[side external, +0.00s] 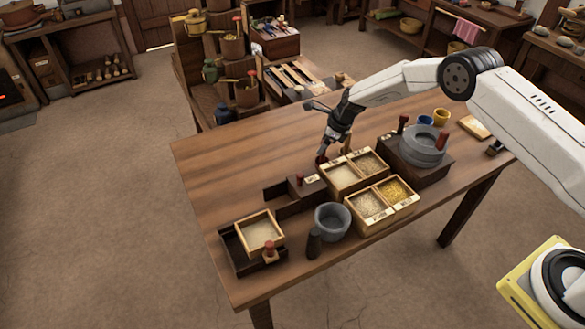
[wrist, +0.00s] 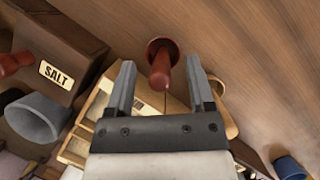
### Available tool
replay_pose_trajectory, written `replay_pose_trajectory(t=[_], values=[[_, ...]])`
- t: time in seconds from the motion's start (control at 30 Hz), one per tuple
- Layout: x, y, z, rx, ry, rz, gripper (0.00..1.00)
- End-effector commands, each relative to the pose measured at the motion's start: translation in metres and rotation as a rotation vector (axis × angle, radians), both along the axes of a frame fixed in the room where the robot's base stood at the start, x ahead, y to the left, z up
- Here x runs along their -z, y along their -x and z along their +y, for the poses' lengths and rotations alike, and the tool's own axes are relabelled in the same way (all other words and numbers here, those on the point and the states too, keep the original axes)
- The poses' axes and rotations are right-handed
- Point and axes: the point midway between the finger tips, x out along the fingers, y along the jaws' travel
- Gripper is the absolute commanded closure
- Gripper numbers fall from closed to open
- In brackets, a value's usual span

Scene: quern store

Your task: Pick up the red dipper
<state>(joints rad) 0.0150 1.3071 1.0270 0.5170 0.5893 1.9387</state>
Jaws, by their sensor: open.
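The red dipper (wrist: 161,48), a dark red piece with a round flared end and a narrower stem, shows in the wrist view between the tips of my open gripper (wrist: 159,68). A finger lies on each side, with a visible gap on both. In the side view my gripper (side external: 324,152) hangs low over the table behind the grain boxes. A small red part of the dipper (side external: 321,159) shows by the fingertips there; the rest is hidden. I cannot tell how far the fingers reach down beside it.
Pale wooden grain boxes (side external: 381,207) stand just in front. A salt box (wrist: 60,52) with a red knob (wrist: 14,64) and a grey mortar (side external: 332,221) are near. A quern (side external: 424,146) stands right. The table's left rear (side external: 240,150) is clear.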

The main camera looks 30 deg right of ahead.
Motion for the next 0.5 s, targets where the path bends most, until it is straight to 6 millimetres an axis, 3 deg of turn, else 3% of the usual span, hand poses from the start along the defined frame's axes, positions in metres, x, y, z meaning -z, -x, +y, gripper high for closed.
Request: replay_pose_trajectory(t=[0.2, 0.5], values=[[0.016, -0.004, 0.005, 0.0, 0.0, 0.0, 0.31], [0.02, -0.006, 0.006, 0.0, 0.0, 0.0, 0.31]])
